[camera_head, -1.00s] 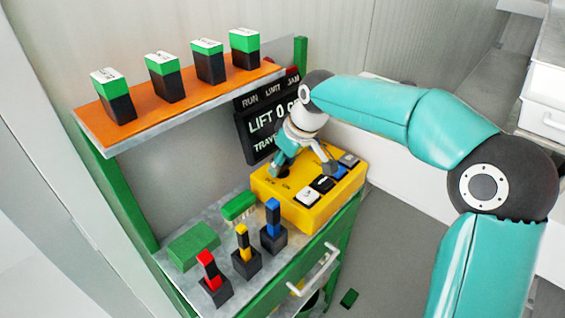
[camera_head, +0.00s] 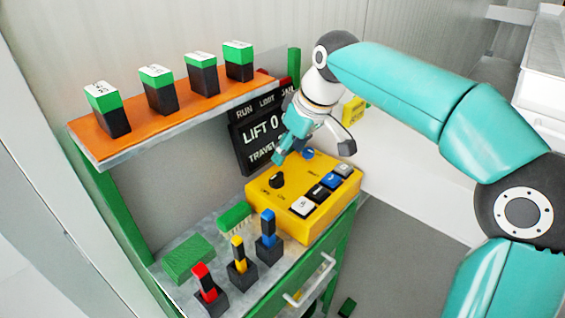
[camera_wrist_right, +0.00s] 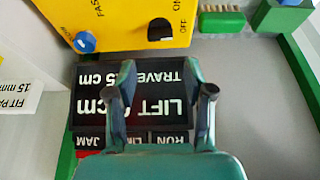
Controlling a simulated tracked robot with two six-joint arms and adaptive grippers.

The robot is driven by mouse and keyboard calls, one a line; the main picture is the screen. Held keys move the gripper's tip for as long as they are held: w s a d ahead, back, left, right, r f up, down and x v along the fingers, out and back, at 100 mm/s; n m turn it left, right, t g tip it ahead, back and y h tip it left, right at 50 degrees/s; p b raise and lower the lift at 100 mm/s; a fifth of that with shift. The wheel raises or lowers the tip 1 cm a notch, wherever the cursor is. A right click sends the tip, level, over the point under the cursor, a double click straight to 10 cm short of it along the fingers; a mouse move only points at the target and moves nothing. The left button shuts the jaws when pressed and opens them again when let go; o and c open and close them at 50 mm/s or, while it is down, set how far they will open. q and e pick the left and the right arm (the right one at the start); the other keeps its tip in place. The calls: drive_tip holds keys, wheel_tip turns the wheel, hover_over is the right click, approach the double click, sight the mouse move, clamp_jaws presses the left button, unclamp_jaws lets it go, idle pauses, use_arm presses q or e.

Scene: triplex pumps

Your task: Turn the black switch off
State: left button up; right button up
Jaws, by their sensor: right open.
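The black switch (camera_head: 277,180) is a small knob on the top of the yellow control box (camera_head: 318,218), near its left end. It also shows in the right wrist view (camera_wrist_right: 161,30), beside ON and OFF labels. I cannot tell surely which label it points to. My right gripper (camera_head: 312,150) is open and empty above the back of the box, apart from the switch. In the right wrist view its two fingers (camera_wrist_right: 162,92) are spread in front of the display board. My left gripper is not in view.
A blue knob (camera_head: 308,153) and several buttons share the box top. The black LIFT display (camera_head: 262,135) stands behind. Red, yellow and blue levers (camera_head: 238,262) and a green brush (camera_head: 234,216) are at the left. An orange shelf (camera_head: 180,122) holds several green-and-black blocks.

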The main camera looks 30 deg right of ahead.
drive_tip(key=shift+v, duration=1.35)
